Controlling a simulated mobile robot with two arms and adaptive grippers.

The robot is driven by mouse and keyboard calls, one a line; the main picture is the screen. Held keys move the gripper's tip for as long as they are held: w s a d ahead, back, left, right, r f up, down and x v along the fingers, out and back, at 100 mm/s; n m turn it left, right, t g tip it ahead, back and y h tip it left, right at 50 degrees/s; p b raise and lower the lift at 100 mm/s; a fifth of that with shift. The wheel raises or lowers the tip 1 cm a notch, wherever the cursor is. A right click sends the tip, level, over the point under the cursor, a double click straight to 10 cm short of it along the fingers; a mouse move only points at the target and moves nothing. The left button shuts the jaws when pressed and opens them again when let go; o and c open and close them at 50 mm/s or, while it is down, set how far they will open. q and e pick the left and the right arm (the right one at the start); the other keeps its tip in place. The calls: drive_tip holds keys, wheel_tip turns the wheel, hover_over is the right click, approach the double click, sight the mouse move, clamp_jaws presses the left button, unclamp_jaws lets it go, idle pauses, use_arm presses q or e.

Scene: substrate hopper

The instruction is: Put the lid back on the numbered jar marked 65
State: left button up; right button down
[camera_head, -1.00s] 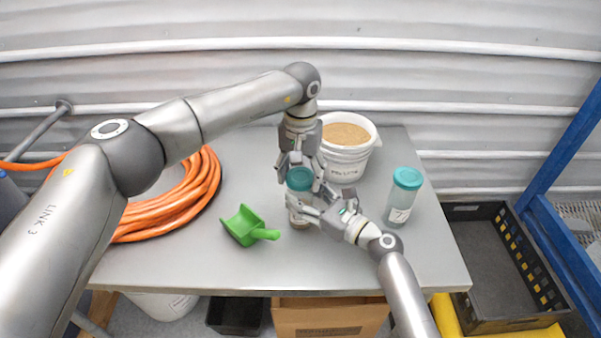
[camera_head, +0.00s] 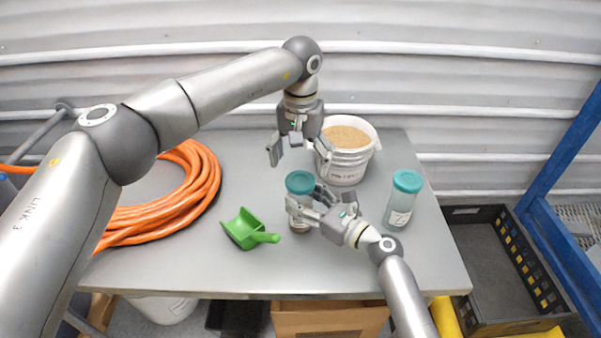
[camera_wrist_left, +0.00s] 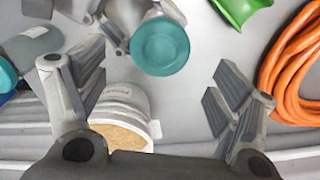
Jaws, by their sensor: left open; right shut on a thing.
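A clear jar (camera_head: 299,227) with a teal lid (camera_head: 300,182) on its top stands upright near the table's middle. My right gripper (camera_head: 306,207) is shut around the jar's body, and its fingers hide most of it, so I cannot read its number. My left gripper (camera_head: 300,160) is open and empty, above and behind the lid, apart from it. In the left wrist view the lid (camera_wrist_left: 160,46) shows from above, beyond the open fingers. A second jar (camera_head: 398,213) with its own teal lid (camera_head: 407,181) stands to the right; its label is unclear.
A white bucket of tan substrate (camera_head: 345,160) stands behind the jars. A green scoop (camera_head: 245,229) lies left of the held jar, and an orange hose coil (camera_head: 190,205) lies farther left. The table's front middle (camera_head: 240,275) is clear. A black crate (camera_head: 490,265) is off the right edge.

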use_arm(q)
wheel_tip(320, 180, up, 7)
idle(0.3)
use_arm(e)
drive_tip(key=shift+c, duration=2.4)
unclamp_jaws()
drive_tip(key=v, duration=1.2)
